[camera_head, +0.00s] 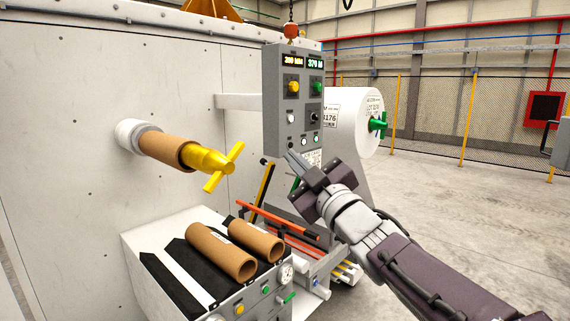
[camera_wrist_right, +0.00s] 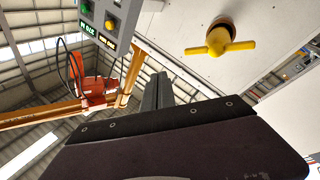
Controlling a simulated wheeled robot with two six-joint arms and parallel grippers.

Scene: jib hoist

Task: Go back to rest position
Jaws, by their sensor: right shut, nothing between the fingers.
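My right gripper (camera_head: 297,160) shows in the head view, coming in from the lower right. It is shut and empty, with its tips in front of the lower part of the grey control panel (camera_head: 270,110). I cannot tell whether the tips touch the panel. In the right wrist view, the shut fingers (camera_wrist_right: 158,92) point up between the panel (camera_wrist_right: 97,22) and the yellow-handled spindle (camera_wrist_right: 220,42). My left gripper is not in view.
A brown core (camera_head: 165,148) sits on the spindle with the yellow handle (camera_head: 212,160). Two brown cores (camera_head: 220,252) lie on the cabinet below. A white roll (camera_head: 352,120) stands behind the panel. An orange hoist part (camera_wrist_right: 92,80) shows overhead. Open floor (camera_head: 470,220) lies right.

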